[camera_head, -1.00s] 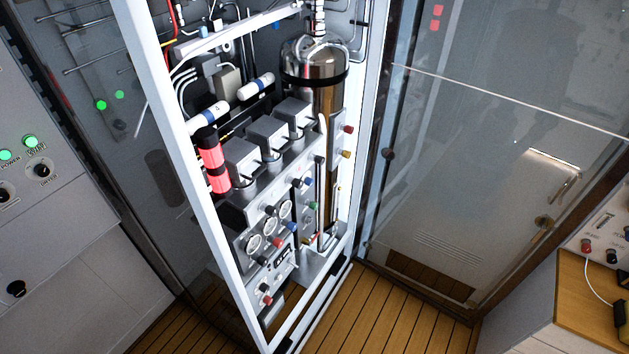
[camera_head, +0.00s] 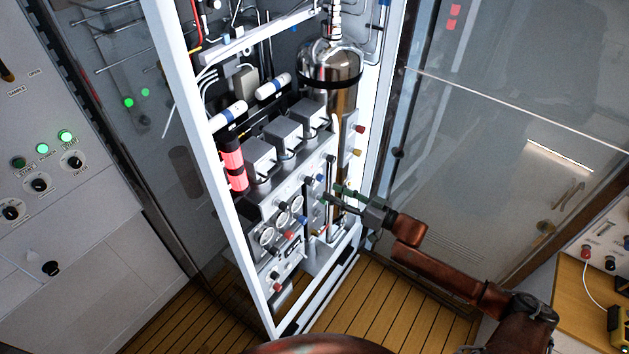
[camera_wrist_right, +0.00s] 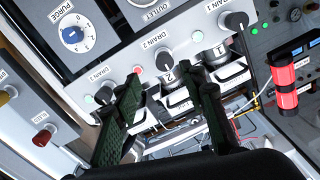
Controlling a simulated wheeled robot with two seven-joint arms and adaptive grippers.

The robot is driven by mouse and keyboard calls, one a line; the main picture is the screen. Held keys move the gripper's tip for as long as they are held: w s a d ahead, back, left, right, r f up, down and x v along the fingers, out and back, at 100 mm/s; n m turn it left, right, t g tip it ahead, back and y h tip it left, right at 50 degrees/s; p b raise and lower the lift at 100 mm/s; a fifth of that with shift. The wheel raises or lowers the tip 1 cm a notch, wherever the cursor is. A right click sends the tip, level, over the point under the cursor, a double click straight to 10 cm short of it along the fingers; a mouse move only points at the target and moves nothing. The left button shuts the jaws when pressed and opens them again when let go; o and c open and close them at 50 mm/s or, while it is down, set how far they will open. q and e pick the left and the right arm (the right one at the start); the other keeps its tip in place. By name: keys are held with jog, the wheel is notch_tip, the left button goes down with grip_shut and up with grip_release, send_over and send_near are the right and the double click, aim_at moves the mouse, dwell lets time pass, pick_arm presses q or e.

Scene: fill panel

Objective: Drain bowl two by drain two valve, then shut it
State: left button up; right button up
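The drain 2 valve is a small dark knob (camera_wrist_right: 163,53) under its DRAIN 2 label in the right wrist view. A red lamp (camera_wrist_right: 137,69) is beside it. A metal fitting tagged 2 (camera_wrist_right: 169,76), seemingly bowl two, shows just below it. My right gripper (camera_wrist_right: 168,88) is open and empty. Its dark green fingers point at the panel, on either side of the knob in the picture; I see no contact. In the head view the right gripper (camera_head: 333,195) is at the cabinet front. Its fingers hide part of the valve row. My left gripper is out of view.
Another black knob (camera_wrist_right: 105,95) is partly behind the left finger. Both have green lamps. The blue purge dial (camera_wrist_right: 74,36) is above. The white cabinet frame (camera_head: 225,200) bounds the left side.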

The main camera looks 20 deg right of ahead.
aim_at(313, 182)
jog(key=shift+w+a+r+p, duration=0.15)
jog(key=shift+w+a+r, duration=0.1)
jog(key=shift+w+a, duration=0.3)
jog(key=shift+w+a+r+p, duration=0.15)
jog(key=shift+w+a+r, duration=0.1)
jog(key=shift+w+a, duration=0.3)
jog(key=x, duration=0.3)
jog(key=shift+w+a+f+p, duration=0.1)
jog(key=shift+w+a+p, duration=0.1)
jog(key=shift+a+p, duration=0.1)
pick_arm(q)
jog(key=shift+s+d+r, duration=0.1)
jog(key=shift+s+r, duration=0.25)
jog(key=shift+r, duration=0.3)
pick_arm(e)
jog(key=shift+w+a, duration=0.35)
jog(key=shift+w, duration=0.05)
jog(key=shift+c, duration=0.5)
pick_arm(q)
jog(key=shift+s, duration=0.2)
pick_arm(e)
grip_shut()
